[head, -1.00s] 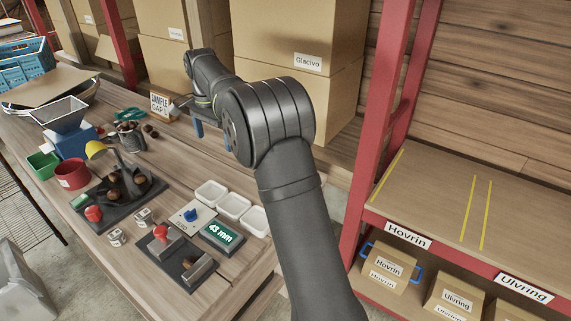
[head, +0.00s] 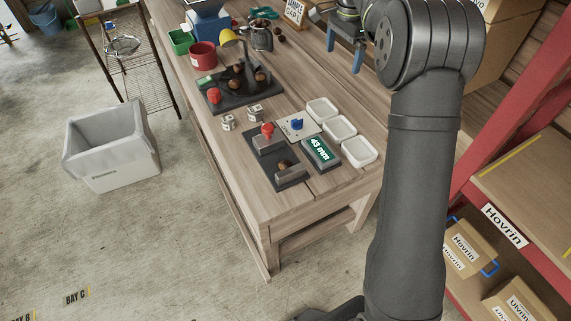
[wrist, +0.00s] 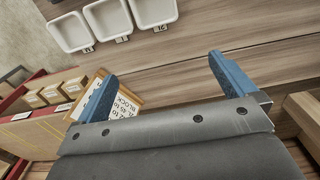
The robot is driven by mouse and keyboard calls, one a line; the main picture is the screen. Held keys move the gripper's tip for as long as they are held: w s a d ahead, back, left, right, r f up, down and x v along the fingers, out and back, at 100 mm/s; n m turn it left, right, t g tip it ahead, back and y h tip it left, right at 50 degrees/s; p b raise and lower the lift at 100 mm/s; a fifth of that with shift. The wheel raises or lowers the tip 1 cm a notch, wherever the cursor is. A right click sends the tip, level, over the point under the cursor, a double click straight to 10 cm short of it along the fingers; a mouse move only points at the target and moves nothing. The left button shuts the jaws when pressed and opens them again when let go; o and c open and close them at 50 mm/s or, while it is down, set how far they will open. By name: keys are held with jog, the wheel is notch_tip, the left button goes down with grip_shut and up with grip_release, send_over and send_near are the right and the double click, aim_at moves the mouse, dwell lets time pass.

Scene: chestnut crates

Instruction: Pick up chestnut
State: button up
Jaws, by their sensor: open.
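Several brown chestnuts lie on the black tray (head: 222,104) under the yellow lamp; one chestnut (head: 260,77) is at its right side. A few more brown chestnuts (head: 278,30) lie near the metal pitcher. My gripper (head: 345,50) is open and empty above the back right of the bench, apart from every chestnut. In the wrist view my gripper (wrist: 163,68) has its blue fingers wide apart, with no chestnut between them.
Three white trays (head: 359,151) stand in a row on the bench's right side; they also show in the wrist view (wrist: 70,32). A small sign (head: 295,12) stands behind. The yellow lamp (head: 232,38) rises over the black tray. The red shelf frame (head: 520,118) stands right.

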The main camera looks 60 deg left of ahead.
jog(key=c, duration=0.9)
jog(key=shift+s, duration=0.1)
jog(key=n+h, duration=0.5)
jog(key=n, duration=1.1)
send_near(287, 165)
jog(key=f, duration=0.1)
jog(key=w+f, duration=0.1)
jog(key=f, duration=0.1)
jog(key=shift+f+g, duration=0.2)
jog(key=shift+g, duration=0.2)
jog(key=shift+y, duration=0.3)
jog(key=shift+x, duration=2.7)
